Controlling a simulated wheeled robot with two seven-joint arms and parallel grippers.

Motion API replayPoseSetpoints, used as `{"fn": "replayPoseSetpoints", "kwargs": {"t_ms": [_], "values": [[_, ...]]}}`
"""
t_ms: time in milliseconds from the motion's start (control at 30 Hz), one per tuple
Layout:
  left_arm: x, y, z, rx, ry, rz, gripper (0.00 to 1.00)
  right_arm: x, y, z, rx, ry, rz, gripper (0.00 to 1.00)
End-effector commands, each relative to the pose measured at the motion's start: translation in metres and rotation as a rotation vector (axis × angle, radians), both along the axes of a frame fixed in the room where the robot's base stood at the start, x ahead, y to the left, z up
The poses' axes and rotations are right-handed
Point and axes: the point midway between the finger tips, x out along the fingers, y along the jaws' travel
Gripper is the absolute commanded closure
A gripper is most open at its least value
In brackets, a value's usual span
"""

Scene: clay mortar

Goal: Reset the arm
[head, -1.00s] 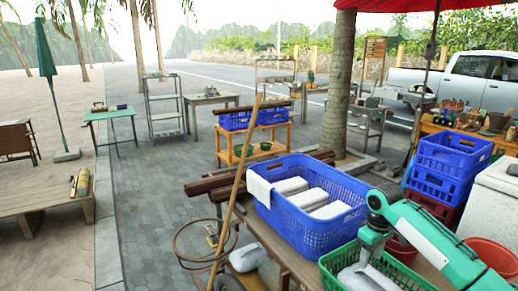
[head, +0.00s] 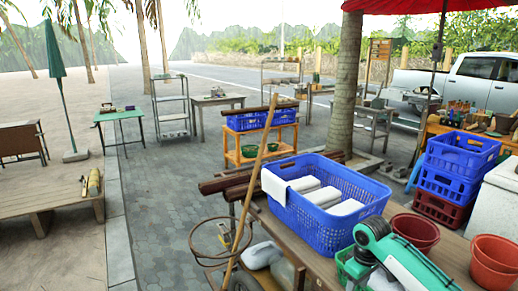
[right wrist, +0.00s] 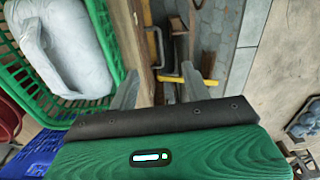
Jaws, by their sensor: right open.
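My right arm (head: 392,258), green and white, comes in at the lower right of the head view; its gripper is out of sight there. In the right wrist view my right gripper (right wrist: 160,88) shows two grey fingers spread apart with nothing between them. Beside it on the left is a green basket (right wrist: 108,47) holding a pale grey bag-like item (right wrist: 72,45). In the head view the green basket (head: 344,266) is mostly hidden behind my arm. My left gripper is in neither current view.
A blue basket (head: 327,228) with white blocks stands on the wooden table (head: 452,253). Red buckets (head: 490,262) are at the right. A wooden pole (head: 254,190) leans at the table's left side.

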Motion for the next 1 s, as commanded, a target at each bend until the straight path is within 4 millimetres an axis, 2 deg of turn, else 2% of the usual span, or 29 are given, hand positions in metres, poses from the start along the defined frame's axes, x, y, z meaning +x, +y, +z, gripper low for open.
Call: {"fn": "replayPoseSetpoints", "kwargs": {"t_ms": [167,300,500,767,1000], "values": [[-0.009,0.008,-0.001,0.009,0.010,-0.002,0.51,-0.031,0.032,-0.038,0.026,-0.013,0.038,0.51],[-0.012,0.009,-0.001,0.010,0.014,-0.002,0.51,-0.068,0.062,-0.069,0.061,-0.040,0.059,0.51],[-0.011,0.009,-0.001,0.010,0.014,-0.001,0.51,-0.124,0.095,-0.101,0.118,-0.087,0.049,0.51],[-0.011,0.009,-0.001,0.010,0.014,0.000,0.51,-0.198,0.113,-0.121,0.176,-0.152,-0.032,0.51],[-0.011,0.007,-0.001,0.008,0.014,0.001,0.51,-0.265,0.105,-0.122,0.187,-0.207,-0.163,0.51]]}}
